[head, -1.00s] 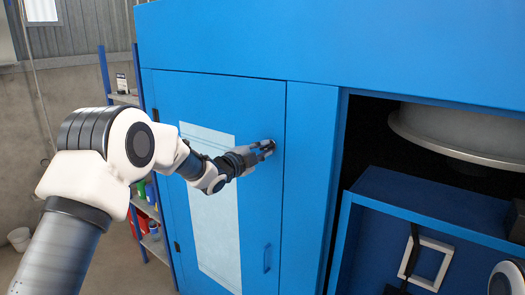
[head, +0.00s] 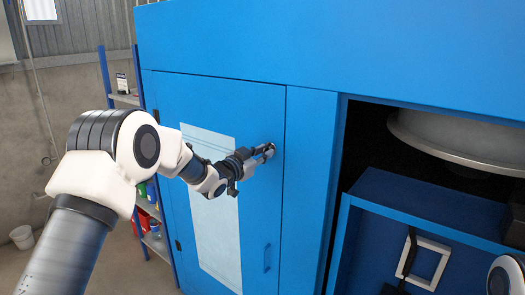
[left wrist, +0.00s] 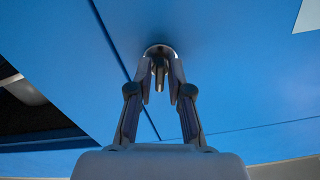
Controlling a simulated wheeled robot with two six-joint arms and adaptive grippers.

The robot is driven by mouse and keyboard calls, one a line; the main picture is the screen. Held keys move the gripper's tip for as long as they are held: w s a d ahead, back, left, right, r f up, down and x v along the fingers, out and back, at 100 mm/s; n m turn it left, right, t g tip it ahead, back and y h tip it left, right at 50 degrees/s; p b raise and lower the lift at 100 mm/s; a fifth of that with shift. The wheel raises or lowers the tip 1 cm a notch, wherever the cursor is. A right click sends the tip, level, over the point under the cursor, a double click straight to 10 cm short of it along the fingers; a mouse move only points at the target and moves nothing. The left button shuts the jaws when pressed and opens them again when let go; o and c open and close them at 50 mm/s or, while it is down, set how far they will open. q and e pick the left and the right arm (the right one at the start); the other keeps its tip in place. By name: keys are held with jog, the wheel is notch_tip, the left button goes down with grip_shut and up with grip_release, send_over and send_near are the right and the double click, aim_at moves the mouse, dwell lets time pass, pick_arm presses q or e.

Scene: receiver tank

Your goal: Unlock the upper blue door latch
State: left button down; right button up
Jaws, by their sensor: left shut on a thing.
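The blue door (head: 215,100) is closed flush in the blue cabinet front. Its upper latch (head: 270,146) is a small round metal fitting near the door's right edge, mostly covered by my gripper. My left gripper (head: 263,153) is at this latch. In the left wrist view, the fingers of my left gripper (left wrist: 160,78) close in on both sides of the latch (left wrist: 158,51), whose metal piece sits between the tips. The exact angle of the latch is hard to make out. My right gripper is out of view.
An open bay with a round metal tank (head: 460,140) lies to the right. A shelf rack (head: 148,205) stands behind at left.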

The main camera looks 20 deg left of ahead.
pick_arm(q)
jog(key=shift+n+p, duration=0.45)
jog(key=shift+n, duration=1.15)
jog(key=c, duration=1.3)
grip_release()
jog(key=shift+o, duration=0.2)
jog(key=v, duration=1.2)
